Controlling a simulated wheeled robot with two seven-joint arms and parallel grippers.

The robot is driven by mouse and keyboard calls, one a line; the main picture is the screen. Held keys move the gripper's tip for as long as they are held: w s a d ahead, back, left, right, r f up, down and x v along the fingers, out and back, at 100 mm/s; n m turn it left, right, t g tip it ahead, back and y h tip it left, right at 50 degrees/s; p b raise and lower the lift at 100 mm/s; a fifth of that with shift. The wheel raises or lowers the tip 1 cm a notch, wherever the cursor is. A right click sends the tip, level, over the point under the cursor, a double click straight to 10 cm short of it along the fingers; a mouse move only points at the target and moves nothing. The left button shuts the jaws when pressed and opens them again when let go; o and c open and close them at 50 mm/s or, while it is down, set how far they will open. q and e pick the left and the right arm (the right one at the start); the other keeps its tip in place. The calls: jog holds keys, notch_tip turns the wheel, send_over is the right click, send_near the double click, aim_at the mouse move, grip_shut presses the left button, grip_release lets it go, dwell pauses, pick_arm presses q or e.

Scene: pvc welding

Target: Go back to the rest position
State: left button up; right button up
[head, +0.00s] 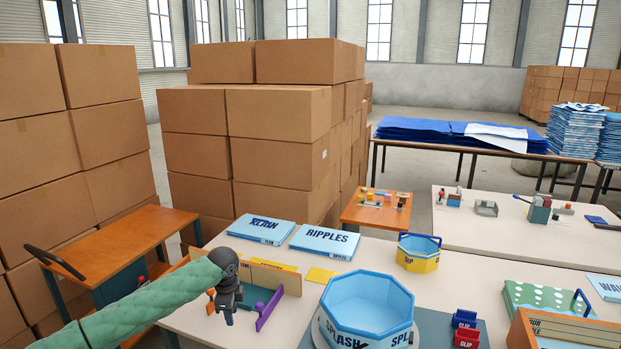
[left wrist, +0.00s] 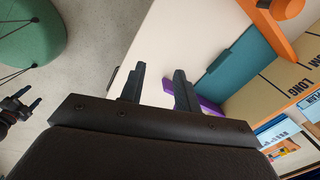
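My left gripper (head: 228,318) hangs over the front left edge of the white table, beside the teal and purple fixture. In the left wrist view its two dark fingers (left wrist: 159,72) stand apart with nothing between them. The table top lies beyond and below them. My right gripper is not in the head view. A dark gripper with two separated prongs, my right one (left wrist: 28,98), shows at the left edge of the left wrist view, over the floor and empty.
A purple bar (head: 268,311) stands close to the left gripper. An orange-topped bench (head: 125,250) stands left; stacked cartons (head: 275,120) stand behind.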

pick_arm(q)
jog(key=w+d+r+n+t, duration=0.3)
jog(key=r+n+t, duration=0.1)
jog(key=r, duration=0.3)
jog(key=w+d+r+n+t, duration=0.3)
jog(key=r+n+t, duration=0.1)
jog(key=r, duration=0.2)
jog(key=s+f+n+g, duration=0.1)
jog(key=s+f+n, duration=0.4)
jog(key=s+f, duration=1.35)
jog(key=s+f+n+g, duration=0.1)
jog(key=s+f+g, duration=0.1)
jog(key=s+f, duration=0.7)
jog(key=s+d+f+n+g, duration=0.1)
jog(key=s+f+g, duration=0.1)
jog(key=s+f, duration=0.7)
jog(key=s+f+n+g+h, duration=0.1)
jog(key=s+f, duration=0.8)
jog(key=s, duration=1.1)
jog(key=shift+d+f+g, duration=0.3)
jog(key=shift+f+g, duration=0.05)
jog(key=shift+g, duration=0.45)
